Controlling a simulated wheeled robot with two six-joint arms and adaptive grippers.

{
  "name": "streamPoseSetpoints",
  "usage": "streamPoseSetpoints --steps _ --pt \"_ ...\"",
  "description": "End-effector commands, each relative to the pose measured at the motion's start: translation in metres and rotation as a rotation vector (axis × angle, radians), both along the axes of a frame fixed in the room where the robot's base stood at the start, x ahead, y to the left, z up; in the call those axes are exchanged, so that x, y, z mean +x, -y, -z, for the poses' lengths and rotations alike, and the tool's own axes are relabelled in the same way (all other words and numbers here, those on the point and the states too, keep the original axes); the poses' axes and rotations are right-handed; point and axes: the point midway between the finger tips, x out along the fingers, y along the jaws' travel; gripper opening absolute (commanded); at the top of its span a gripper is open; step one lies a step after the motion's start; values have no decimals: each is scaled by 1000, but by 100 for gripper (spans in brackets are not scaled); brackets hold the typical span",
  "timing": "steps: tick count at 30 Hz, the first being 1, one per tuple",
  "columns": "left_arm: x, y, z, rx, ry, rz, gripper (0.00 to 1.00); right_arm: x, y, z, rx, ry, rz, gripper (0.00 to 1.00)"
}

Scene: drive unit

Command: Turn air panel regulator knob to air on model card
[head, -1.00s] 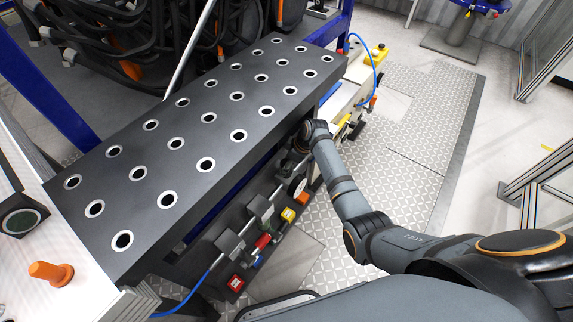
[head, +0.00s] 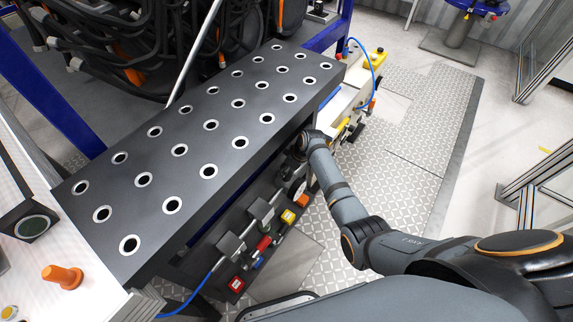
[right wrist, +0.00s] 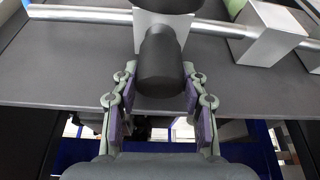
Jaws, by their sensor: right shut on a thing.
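The regulator knob (right wrist: 160,62) is a black rounded cylinder in front of a grey block in the right wrist view. My right gripper (right wrist: 160,82) is shut on it, one finger on each side. In the head view, my right arm reaches down to the side of the dark bench, and the wrist (head: 312,140) hides the knob and fingertips. A round gauge (head: 298,187) shows just below the wrist on the panel. My left gripper is not in view. No printed label near the knob can be read.
A dark bench top with rows of ringed holes (head: 165,165) lies above the panel. Grey valve blocks (head: 231,244) with red, yellow and orange parts line its side. A blue hose (head: 190,299) hangs at the lower left. Patterned floor plates (head: 410,150) on the right are clear.

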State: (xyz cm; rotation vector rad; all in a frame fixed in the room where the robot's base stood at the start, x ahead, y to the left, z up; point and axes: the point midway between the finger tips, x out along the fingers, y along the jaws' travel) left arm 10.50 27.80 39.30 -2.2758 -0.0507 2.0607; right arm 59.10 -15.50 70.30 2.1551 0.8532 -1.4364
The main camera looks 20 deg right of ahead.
Motion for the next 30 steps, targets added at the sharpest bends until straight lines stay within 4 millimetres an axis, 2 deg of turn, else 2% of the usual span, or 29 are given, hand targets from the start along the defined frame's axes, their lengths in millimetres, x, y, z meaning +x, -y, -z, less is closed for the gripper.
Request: streamPoseSetpoints --steps 1,3,7,14,15,20,30 --pt "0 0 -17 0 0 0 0 -2 -1 -8 1 -6 48 12" --pt "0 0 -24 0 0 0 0 -2 -1 -6 1 -6 115 12" --pt "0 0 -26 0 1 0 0 -2 0 -2 0 -4 179 12" --pt "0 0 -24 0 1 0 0 -1 0 0 1 -3 183 12" --pt "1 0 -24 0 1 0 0 -1 0 0 0 -2 182 45" --pt "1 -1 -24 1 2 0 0 -1 0 0 1 -3 182 66" --pt "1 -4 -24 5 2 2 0 -1 0 -2 2 -1 181 66"
